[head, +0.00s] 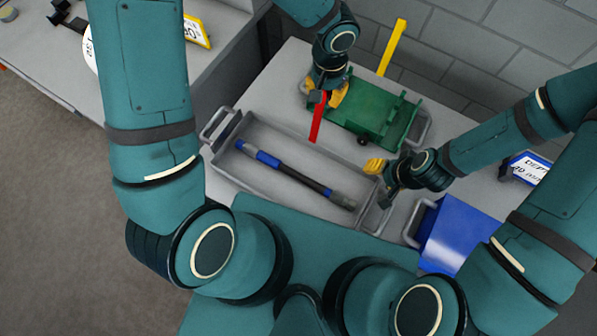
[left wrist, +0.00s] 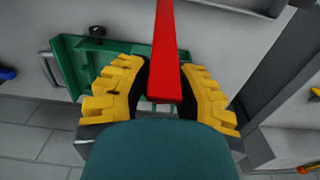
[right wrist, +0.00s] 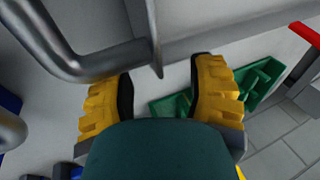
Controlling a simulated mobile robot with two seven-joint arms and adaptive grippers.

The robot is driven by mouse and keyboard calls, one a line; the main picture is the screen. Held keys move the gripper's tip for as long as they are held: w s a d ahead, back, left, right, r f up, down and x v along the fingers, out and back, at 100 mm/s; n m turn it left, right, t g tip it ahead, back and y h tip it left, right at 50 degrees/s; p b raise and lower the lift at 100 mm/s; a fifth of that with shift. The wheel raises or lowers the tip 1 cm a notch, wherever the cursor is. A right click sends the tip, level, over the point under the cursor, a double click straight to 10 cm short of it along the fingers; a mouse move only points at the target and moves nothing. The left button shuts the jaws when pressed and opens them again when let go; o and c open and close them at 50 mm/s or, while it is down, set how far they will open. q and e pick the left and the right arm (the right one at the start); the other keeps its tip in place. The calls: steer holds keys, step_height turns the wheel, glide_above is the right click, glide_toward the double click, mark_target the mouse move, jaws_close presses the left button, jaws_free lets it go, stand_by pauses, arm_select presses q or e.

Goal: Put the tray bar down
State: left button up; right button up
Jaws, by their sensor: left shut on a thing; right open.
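My left gripper (head: 323,95) is shut on a red bar (head: 318,118), beside the green fixture (head: 385,112). In the left wrist view the red bar (left wrist: 167,55) runs between the yellow fingers. The grey tray (head: 225,172) has a handle at each end; a blue-and-black rod-like tool (head: 290,173) lies in it. The red bar's lower end is near the tray's far wall; I cannot tell whether it touches anything. My right gripper (head: 381,180) is open at the tray's right end. In the right wrist view the handle (right wrist: 95,62) is close to its left finger.
A yellow bar (head: 393,47) rises behind the green fixture, near the wall. A blue bin (head: 458,232) stands at the right front, with a blue-edged sign (head: 528,168) beyond it. Another table with a yellow-edged sign (head: 196,31) is at the left.

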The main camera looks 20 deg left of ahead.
mark_target(378, 181)
arm_select(q)
steer(key=shift+s+a+b, duration=0.25)
steer(key=shift+s+b, duration=0.25)
steer(key=shift+s, duration=0.65)
steer(key=shift+s+a+b, duration=0.25)
steer(key=shift+s+b, duration=0.25)
steer(key=shift+s, duration=0.6)
jaws_close()
arm_select(e)
steer(key=shift+f, duration=1)
arm_select(q)
steer(key=shift+s+a+r+b, duration=0.15)
steer(key=shift+s+b, duration=0.3)
steer(key=shift+s, duration=0.85)
arm_select(e)
steer(key=shift+f, duration=0.45)
arm_select(q)
jaws_free()
steer(key=shift+s+a+b, duration=0.15)
steer(key=shift+s+b, duration=0.2)
steer(key=shift+s, duration=0.85)
arm_select(e)
steer(key=shift+s+f, duration=0.1)
steer(key=shift+f, duration=0.25)
arm_select(q)
steer(key=shift+o, duration=0.2)
